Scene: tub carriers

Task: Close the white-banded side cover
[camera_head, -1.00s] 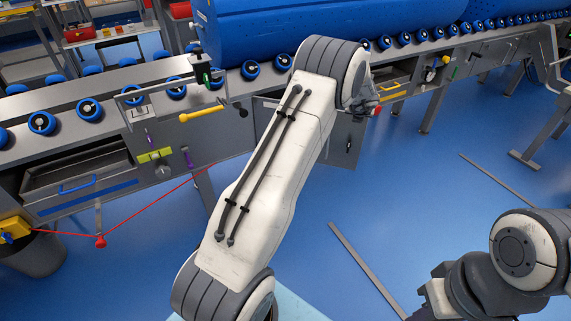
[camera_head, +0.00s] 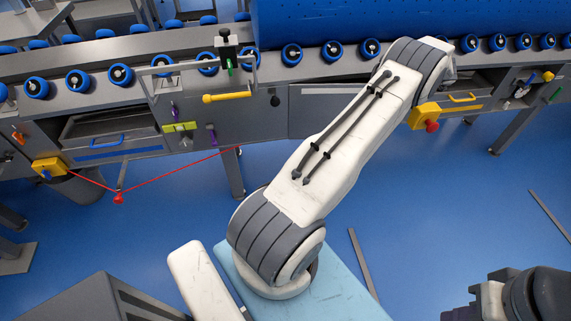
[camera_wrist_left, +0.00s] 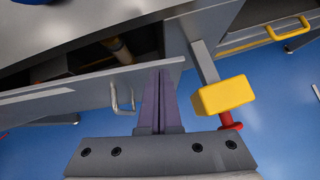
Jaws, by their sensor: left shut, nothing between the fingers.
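The white-banded side cover (camera_head: 312,107) is a grey panel on the front of the conveyor frame in the head view, with a pale band near its top; my left arm hides its right part. In the left wrist view the cover (camera_wrist_left: 85,92) stands out from the frame, with a dark gap and a brownish roller behind its top edge. It has a metal loop handle (camera_wrist_left: 122,97). My left gripper (camera_wrist_left: 160,75) is shut and empty, its purple fingers in front of the cover near its right end; contact is unclear. My right gripper (camera_head: 482,302) is partly in the bottom right corner, its jaws unclear.
A yellow box with a red knob (camera_wrist_left: 224,95) sits just right of my left fingers. A drawer with a yellow handle (camera_head: 463,97) is farther right. A red cord (camera_head: 180,170) hangs along the left part. Blue-wheeled rollers line the conveyor. The blue floor in front is mostly clear.

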